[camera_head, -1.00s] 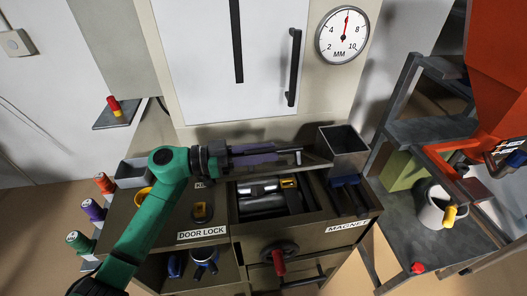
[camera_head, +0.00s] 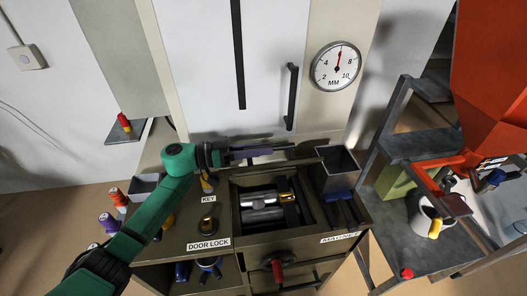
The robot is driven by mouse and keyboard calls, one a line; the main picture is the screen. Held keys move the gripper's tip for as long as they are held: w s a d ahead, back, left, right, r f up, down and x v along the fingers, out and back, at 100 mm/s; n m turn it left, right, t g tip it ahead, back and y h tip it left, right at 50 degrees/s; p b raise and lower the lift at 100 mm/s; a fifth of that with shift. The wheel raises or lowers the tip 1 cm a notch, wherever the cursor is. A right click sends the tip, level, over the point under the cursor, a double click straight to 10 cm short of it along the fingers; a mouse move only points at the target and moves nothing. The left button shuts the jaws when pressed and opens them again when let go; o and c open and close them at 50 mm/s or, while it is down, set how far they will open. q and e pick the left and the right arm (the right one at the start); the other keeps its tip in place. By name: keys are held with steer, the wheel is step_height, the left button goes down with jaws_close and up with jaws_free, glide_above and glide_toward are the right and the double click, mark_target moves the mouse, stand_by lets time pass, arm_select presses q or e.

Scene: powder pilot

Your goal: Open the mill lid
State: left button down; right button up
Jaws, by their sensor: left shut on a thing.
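The mill is the cabinet with an open bay (camera_head: 232,200) in its top, where shiny metal rollers (camera_head: 262,200) and a yellow part show. The mill lid (camera_head: 290,163) appears as a thin, raised grey-brown panel along the back of the bay, seen nearly edge-on. My left gripper (camera_head: 262,151) reaches in from the left on my green arm, with its purple-tinted fingers at the lid's upper edge. It is shut there, apparently on the lid; the exact contact is hard to see. My right gripper does not show.
A square grey bin (camera_head: 338,168) stands right of the bay. Labels read DOOR LOCK, KEY and MAGNET. A red-handled crank (camera_head: 277,268) is on the front. A white door with a black handle (camera_head: 291,97) rises behind, beside a dial (camera_head: 336,66). An orange hopper (camera_head: 490,90) stands at right.

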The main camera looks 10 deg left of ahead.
arm_select(q)
steer(key=w, duration=0.1)
steer(key=w+a+r+n, duration=0.1)
steer(key=w+n, duration=0.1)
steer(key=w, duration=0.1)
steer(key=shift+a+r, duration=0.2)
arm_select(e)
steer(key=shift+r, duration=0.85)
arm_select(q)
steer(key=c, duration=0.8)
jaws_free()
steer(key=shift+o, duration=0.2)
steer(key=shift+w+f, duration=0.1)
steer(key=b+v, duration=0.4)
steer(key=v, duration=1)
steer(key=shift+a, duration=0.3)
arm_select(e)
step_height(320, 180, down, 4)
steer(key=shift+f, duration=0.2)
